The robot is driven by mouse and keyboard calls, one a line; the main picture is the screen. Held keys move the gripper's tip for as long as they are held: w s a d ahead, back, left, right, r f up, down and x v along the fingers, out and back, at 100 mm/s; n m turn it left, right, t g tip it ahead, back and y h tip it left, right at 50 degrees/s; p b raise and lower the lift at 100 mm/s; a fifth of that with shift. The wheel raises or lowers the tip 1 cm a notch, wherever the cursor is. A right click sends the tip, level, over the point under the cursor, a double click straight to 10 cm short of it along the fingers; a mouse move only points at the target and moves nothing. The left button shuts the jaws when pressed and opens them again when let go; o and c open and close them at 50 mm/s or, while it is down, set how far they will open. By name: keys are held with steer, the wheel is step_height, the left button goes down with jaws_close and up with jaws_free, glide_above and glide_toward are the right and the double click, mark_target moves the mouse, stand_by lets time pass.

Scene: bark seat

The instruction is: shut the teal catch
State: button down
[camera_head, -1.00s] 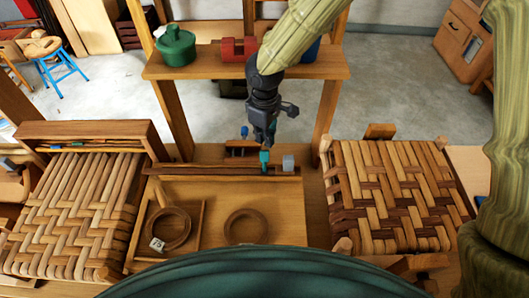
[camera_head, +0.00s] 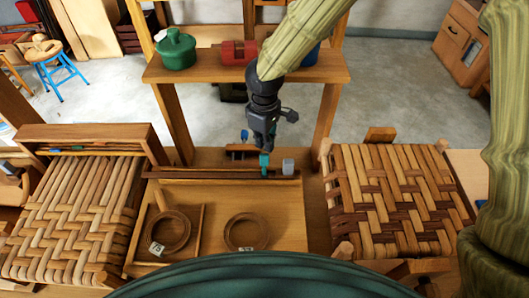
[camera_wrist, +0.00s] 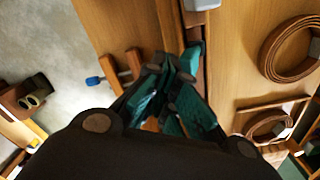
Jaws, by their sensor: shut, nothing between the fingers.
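The teal catch (camera_head: 264,164) stands upright at the dark wooden strip along the back of the bench board, left of a small grey block (camera_head: 288,166). In the wrist view, the teal catch (camera_wrist: 196,50) shows just beyond my fingertips, beside the strip. My gripper (camera_head: 265,147) points down at the catch from above and behind. In the wrist view my gripper (camera_wrist: 178,68) is shut and empty, its fingertips close to the catch. I cannot tell whether they touch it. The fingers partly hide the catch's lower part.
Woven seats stand at the left (camera_head: 70,220) and right (camera_head: 395,195). Two bark coils (camera_head: 170,230) lie on the board in front. A shelf (camera_head: 210,68) behind holds a green pot (camera_head: 175,48) and a red object (camera_head: 238,53). A blue-tipped wooden piece (camera_wrist: 94,80) is near the gripper.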

mark_target(264, 155)
steer(key=shift+f, duration=0.1)
stand_by(0.5)
steer(key=shift+f+b, duration=0.55)
steer(key=shift+f, duration=0.45)
steer(key=shift+s, duration=1.8)
steer(key=shift+r, duration=0.15)
steer(key=shift+w+r+p, duration=0.25)
steer(key=shift+r+p, duration=0.85)
steer(key=shift+r, duration=0.2)
steer(key=shift+w+r+p, duration=0.25)
steer(key=shift+r+p, duration=0.9)
steer(key=shift+r, duration=0.15)
steer(key=shift+w+r+p, duration=0.25)
steer(key=shift+r+p, duration=0.85)
steer(key=shift+r, duration=0.2)
